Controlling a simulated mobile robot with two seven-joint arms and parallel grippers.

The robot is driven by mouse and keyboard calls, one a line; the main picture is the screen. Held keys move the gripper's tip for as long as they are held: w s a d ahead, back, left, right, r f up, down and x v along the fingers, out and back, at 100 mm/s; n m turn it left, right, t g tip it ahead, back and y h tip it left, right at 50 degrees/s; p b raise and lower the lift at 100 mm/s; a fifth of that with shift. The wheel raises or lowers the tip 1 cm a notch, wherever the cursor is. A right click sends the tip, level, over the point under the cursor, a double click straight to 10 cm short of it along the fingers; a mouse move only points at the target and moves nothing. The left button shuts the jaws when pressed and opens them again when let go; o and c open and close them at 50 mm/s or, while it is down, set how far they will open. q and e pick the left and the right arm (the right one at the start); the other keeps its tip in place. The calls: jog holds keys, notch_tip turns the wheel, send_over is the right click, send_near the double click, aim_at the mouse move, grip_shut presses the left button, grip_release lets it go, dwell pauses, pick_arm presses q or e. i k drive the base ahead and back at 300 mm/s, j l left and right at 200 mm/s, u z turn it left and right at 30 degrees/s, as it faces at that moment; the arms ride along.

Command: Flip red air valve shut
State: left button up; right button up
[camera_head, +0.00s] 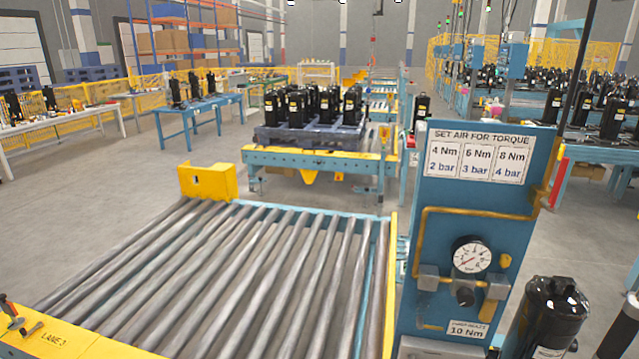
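The blue air panel (479,204) stands upright at the right, beside the roller conveyor. A brass pipe (475,212) runs across it and down to a regulator with a round gauge (471,258). A narrow red bar (558,183) slants upright just past the panel's right edge, near the pipe's end. It may be the red valve's handle; I cannot tell surely, nor whether it is open or shut. Neither of my grippers is in view.
The roller conveyor (250,280) fills the lower middle, with a yellow stop block (208,181) at its far edge. A black compressor (548,318) stands close at the lower right. A loaded pallet (310,134) stands farther back. Grey floor is clear at the left.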

aim_at(549, 205)
jog(key=z, duration=1.35)
